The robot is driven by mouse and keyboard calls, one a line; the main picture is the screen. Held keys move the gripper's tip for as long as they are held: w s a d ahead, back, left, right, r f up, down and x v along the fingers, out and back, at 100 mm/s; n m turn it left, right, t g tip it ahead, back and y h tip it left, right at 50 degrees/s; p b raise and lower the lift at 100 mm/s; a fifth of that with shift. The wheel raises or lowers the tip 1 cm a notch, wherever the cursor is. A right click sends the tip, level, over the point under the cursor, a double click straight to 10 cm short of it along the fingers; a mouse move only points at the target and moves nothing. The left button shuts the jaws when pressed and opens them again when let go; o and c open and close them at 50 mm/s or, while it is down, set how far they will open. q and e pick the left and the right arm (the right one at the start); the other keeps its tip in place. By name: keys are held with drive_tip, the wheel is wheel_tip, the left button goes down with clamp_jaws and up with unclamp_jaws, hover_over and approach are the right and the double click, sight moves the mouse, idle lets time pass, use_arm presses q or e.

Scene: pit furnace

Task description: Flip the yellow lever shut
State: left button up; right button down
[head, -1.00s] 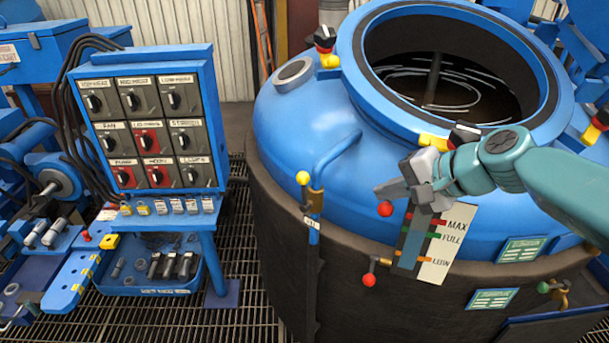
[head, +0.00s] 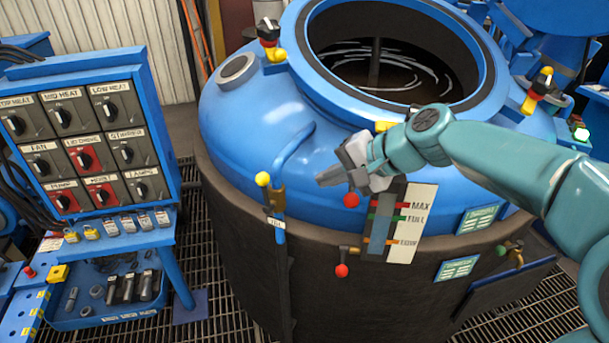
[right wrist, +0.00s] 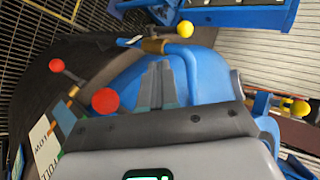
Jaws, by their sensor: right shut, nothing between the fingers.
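The yellow lever is a yellow ball knob (head: 263,179) on a brass valve (head: 278,198) of the blue bent pipe (head: 295,145), at the front of the blue vessel. The knob stands above and left of the valve. The right wrist view also shows the knob (right wrist: 185,29) beyond the fingertips, by the brass valve (right wrist: 153,46). My right gripper (head: 322,180) is shut and empty. It is right of the knob, at about its height in the picture, with a visible gap between them. My left gripper is not in view.
Two red ball knobs, upper (head: 351,200) and lower (head: 341,270), are on the level gauge (head: 382,222) close to my right gripper. The open vessel (head: 230,120) fills the middle. A switch panel (head: 85,135) stands at left; grating floor (head: 215,255) lies between.

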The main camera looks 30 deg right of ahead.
sight(266, 186)
drive_tip(key=w+a+f, duration=0.1)
drive_tip(key=w, duration=0.2)
drive_tip(key=w+a+f+p, duration=0.1)
drive_tip(key=w+a+f, duration=0.1)
drive_tip(key=w, duration=0.1)
drive_tip(key=w+a+f+p, duration=0.1)
drive_tip(key=w+a+f, duration=0.1)
drive_tip(key=shift+w+a, duration=0.1)
drive_tip(key=shift+w, duration=0.3)
drive_tip(key=shift+w+a, duration=0.1)
drive_tip(key=shift+w, duration=0.3)
drive_tip(key=shift+s, duration=0.1)
drive_tip(key=shift+s, duration=0.1)
drive_tip(key=shift+w, duration=0.2)
